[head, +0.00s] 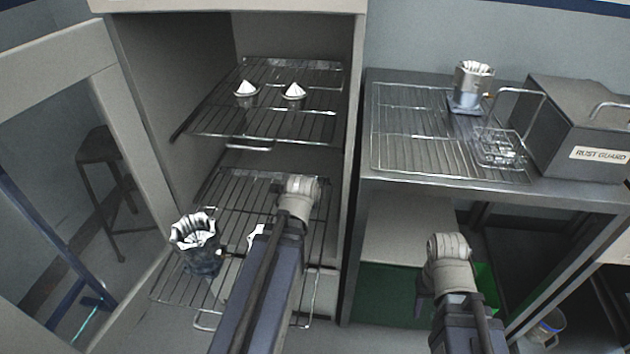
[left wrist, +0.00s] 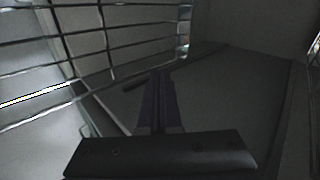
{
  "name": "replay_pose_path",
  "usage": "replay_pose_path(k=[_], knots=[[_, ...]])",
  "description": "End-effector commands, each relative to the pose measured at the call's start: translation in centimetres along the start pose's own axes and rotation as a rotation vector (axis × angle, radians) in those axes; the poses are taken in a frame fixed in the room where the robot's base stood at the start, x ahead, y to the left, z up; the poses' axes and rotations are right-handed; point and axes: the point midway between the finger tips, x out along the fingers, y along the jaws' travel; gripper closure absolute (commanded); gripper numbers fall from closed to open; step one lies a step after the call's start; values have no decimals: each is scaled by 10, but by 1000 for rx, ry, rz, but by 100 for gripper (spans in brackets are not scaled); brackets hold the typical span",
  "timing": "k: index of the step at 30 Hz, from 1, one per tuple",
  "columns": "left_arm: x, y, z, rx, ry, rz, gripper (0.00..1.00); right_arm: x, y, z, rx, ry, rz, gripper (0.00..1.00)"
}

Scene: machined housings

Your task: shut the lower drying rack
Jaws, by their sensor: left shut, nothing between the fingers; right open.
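The lower drying rack (head: 228,196) is a wire shelf in the cabinet. In the head view it extends forward past the opening, with a wire handle at its front edge. A fluted metal housing (head: 195,240) stands on its left side, and a pale part beside it is mostly behind my left arm. My left gripper is hidden by its arm in the head view. In the left wrist view it (left wrist: 162,75) is shut and empty, with rack wires (left wrist: 90,47) to its left; contact cannot be told. My right gripper (head: 421,306) is low, in front of the bench, open and partly hidden.
The upper rack (head: 205,122) holds two white-topped cone parts. The cabinet door (head: 55,75) stands open at left, with a stool (head: 95,160) behind it. The bench (head: 372,180) at right carries a wire grid, another fluted housing, a wire basket and a box (head: 560,130) marked RUST GUARD.

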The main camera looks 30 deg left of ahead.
Motion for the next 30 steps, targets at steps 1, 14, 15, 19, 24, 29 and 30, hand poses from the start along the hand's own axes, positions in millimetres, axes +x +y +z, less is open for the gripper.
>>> replay_pose_path(k=[1, 14, 15, 19, 24, 29, 30], knots=[[0, -6, 7, 33, -6, -23, 100, 0, 0, 0, 0, 0, 0, 50], [7, -14, 15, 97, -15, -59, 100, 5, 0, 0, 0, 0, 0, 50], [10, -14, 15, 97, -15, -59, 100, 8, -1, 0, 0, 0, 0, 50], [26, -14, 15, 96, -15, -58, 100, 19, -2, -1, 0, 0, 0, 50], [56, -15, 15, 96, -15, -58, 100, 40, -4, -2, 0, 0, 0, 50], [89, -17, 16, 95, -15, -58, 100, 63, -6, -4, 0, 0, 0, 50], [98, -17, 16, 95, -15, -58, 100, 68, -6, -4, 0, 0, 0, 50]])
